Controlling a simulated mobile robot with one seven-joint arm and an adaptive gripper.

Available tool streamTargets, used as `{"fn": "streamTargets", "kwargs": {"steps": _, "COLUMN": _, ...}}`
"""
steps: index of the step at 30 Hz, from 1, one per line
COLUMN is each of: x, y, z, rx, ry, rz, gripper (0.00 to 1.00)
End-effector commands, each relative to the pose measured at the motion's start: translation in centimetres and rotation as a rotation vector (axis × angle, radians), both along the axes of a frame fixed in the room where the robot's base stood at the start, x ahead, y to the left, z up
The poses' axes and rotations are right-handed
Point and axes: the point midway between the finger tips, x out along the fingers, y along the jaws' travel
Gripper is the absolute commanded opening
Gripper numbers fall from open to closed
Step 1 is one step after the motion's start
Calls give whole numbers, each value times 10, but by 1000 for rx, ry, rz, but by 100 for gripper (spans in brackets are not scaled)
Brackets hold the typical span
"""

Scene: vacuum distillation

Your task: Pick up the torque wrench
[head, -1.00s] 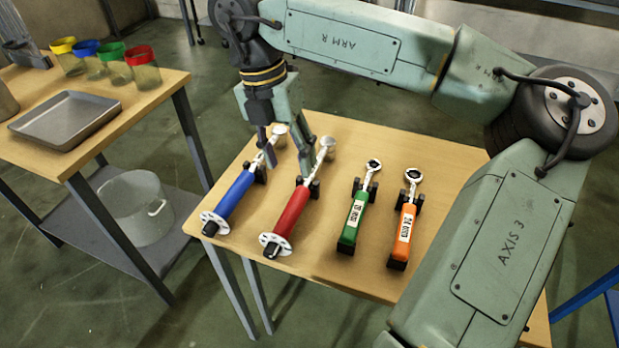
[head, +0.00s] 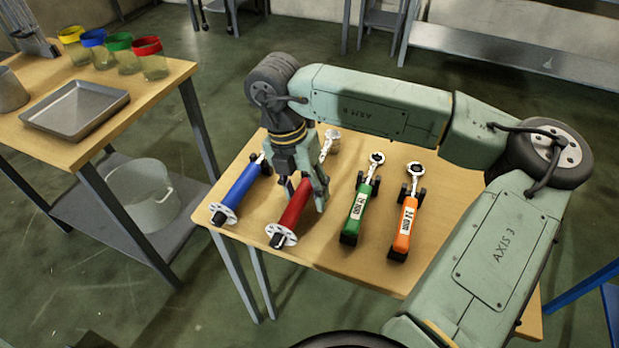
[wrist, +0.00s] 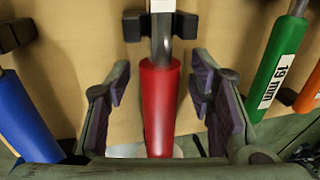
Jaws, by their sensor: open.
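A red-handled tool (head: 290,215) lies on the wooden table with a pale metal head at its far end and a round disc at its near end. A similar blue-handled tool (head: 235,190) lies to its left. Neither shows a readable label, so I cannot tell which is the torque wrench. My gripper (head: 306,197) is open over the red tool. In the wrist view the red handle (wrist: 159,110) sits between the two spread fingers, with a gap on each side. My gripper hides part of the red tool in the head view.
A green ratchet (head: 356,210) marked 19 mm and an orange ratchet (head: 404,230) lie to the right. Black rests (wrist: 131,25) flank the red tool's neck. A side table (head: 150,85) at left holds a metal tray (head: 75,108) and several colour-rimmed jars.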

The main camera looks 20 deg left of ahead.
Motion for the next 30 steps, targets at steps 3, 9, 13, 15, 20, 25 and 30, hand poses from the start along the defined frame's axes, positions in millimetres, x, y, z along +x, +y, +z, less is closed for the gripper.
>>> {"fn": "streamTargets", "kwargs": {"steps": 3, "x": 0, "y": 0, "z": 0, "rx": 0, "ry": 0, "rz": 0, "gripper": 48}}
{"fn": "streamTargets", "kwargs": {"steps": 9, "x": 0, "y": 0, "z": 0, "rx": 0, "ry": 0, "rz": 0, "gripper": 35}}
{"fn": "streamTargets", "kwargs": {"steps": 13, "x": 0, "y": 0, "z": 0, "rx": 0, "ry": 0, "rz": 0, "gripper": 26}}
{"fn": "streamTargets", "kwargs": {"steps": 15, "x": 0, "y": 0, "z": 0, "rx": 0, "ry": 0, "rz": 0, "gripper": 21}}
{"fn": "streamTargets", "kwargs": {"steps": 20, "x": 0, "y": 0, "z": 0, "rx": 0, "ry": 0, "rz": 0, "gripper": 11}}
{"fn": "streamTargets", "kwargs": {"steps": 25, "x": 0, "y": 0, "z": 0, "rx": 0, "ry": 0, "rz": 0, "gripper": 0}}
{"fn": "streamTargets", "kwargs": {"steps": 30, "x": 0, "y": 0, "z": 0, "rx": 0, "ry": 0, "rz": 0, "gripper": 0}}
